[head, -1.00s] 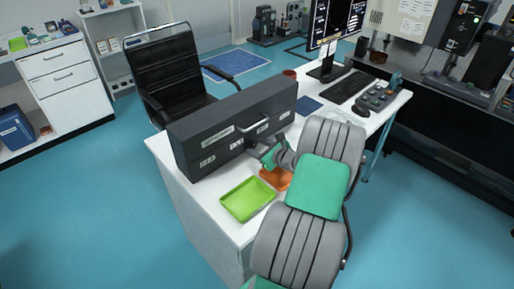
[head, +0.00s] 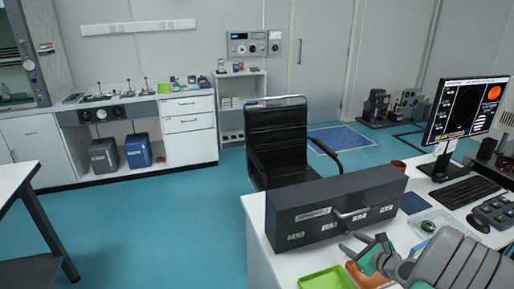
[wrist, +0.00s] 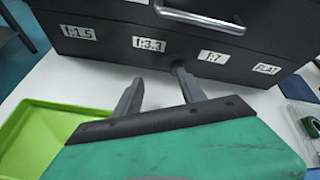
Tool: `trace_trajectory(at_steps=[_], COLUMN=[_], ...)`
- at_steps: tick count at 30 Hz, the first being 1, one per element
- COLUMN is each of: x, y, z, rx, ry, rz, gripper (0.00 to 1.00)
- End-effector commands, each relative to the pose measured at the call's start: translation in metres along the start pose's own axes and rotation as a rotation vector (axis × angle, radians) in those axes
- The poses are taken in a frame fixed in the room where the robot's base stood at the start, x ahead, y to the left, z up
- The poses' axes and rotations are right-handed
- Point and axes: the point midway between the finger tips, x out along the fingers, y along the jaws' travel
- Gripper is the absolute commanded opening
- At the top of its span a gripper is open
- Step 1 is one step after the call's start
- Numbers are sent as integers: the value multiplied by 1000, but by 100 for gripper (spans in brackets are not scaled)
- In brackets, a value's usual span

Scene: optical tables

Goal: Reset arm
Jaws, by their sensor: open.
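My gripper (wrist: 158,88) is open and empty in the wrist view, its two grey fingers apart over the white desk top. It points at the front of a dark grey case with a handle (wrist: 200,18) and labels such as f:1.5, f:3.3 and f:7. In the head view my gripper (head: 366,243) is at the lower right, just in front of the same dark case (head: 335,212). My grey arm comes in from the lower right corner. Nothing is held.
A green tray (head: 328,279) lies left of my gripper on the white desk (head: 258,232). A keyboard (head: 458,192), a monitor (head: 465,112) and a red mug (head: 398,165) stand further right. A black chair (head: 277,140) is behind the desk. Open floor lies to the left.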

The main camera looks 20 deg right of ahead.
Motion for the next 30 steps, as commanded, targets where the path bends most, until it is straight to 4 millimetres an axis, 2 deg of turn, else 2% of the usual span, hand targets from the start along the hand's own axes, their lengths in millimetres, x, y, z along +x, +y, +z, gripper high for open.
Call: trace_trajectory(at_steps=[1,2,3,5,7,10,12,15,18,21,30], x=[8,11,15,13,2,-33,-66,-114,-148,-162,-164], y=[19,34,57,92,132,185,216,246,262,269,270], z=[29,44,65,93,123,161,181,195,198,197,197], rx=[-153,-271,-448,-723,-1049,-1530,-1842,-2196,-2412,-2505,-2517], ry=[20,38,60,82,87,51,-1,-98,-186,-233,-241], rz=[74,128,209,329,470,670,800,953,1051,1098,1105], gripper=[48,48,48,48,48,48,48,48,48,48,48])
